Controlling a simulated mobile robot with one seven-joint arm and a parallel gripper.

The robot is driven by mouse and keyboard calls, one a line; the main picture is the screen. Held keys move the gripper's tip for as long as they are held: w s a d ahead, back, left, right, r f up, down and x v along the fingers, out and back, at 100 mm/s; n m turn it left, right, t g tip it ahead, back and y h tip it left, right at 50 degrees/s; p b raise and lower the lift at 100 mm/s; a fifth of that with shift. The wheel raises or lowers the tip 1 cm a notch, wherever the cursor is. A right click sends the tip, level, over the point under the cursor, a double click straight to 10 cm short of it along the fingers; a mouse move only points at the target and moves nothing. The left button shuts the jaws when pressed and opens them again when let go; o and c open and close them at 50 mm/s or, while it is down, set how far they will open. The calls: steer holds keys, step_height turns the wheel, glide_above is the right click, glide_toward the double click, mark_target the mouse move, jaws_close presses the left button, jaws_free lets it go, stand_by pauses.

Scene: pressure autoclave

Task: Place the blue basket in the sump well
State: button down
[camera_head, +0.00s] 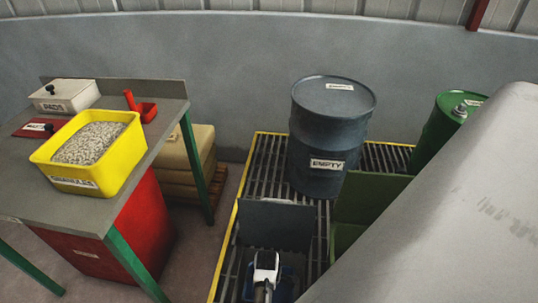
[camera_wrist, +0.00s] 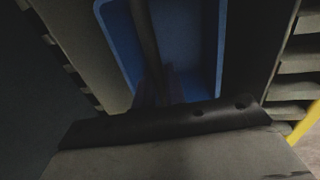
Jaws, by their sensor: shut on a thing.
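The blue basket (camera_head: 287,281) shows at the bottom of the head view, partly hidden by my gripper (camera_head: 265,268). In the wrist view the basket (camera_wrist: 205,45) is seen from above, with a dark bar across its middle. My gripper (camera_wrist: 160,90) is shut on the basket, apparently at this bar; the fingertips are dim. Dark gaps and cut grating edges lie on both sides of the basket, so it is over or inside the sump well opening (camera_wrist: 245,45). I cannot tell its depth or whether it touches the bottom. A grey panel (camera_head: 277,223) stands upright behind it.
A grey drum (camera_head: 330,140) marked EMPTY stands on the grating (camera_head: 257,180) behind the panel. A green box (camera_head: 368,195) and a green drum (camera_head: 440,128) are on the right. A bench (camera_head: 150,135) with a yellow granules tub (camera_head: 92,150) stands left.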

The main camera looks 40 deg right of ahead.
steer(key=shift+f, duration=1.8)
steer(key=c, duration=1.5)
jaws_free()
steer(key=shift+o, duration=0.2)
step_height(320, 180, up, 12)
steer(key=s+a+p, duration=0.1)
steer(key=a, duration=0.1)
steer(key=shift+s, duration=0.3)
steer(key=shift+d, duration=0.1)
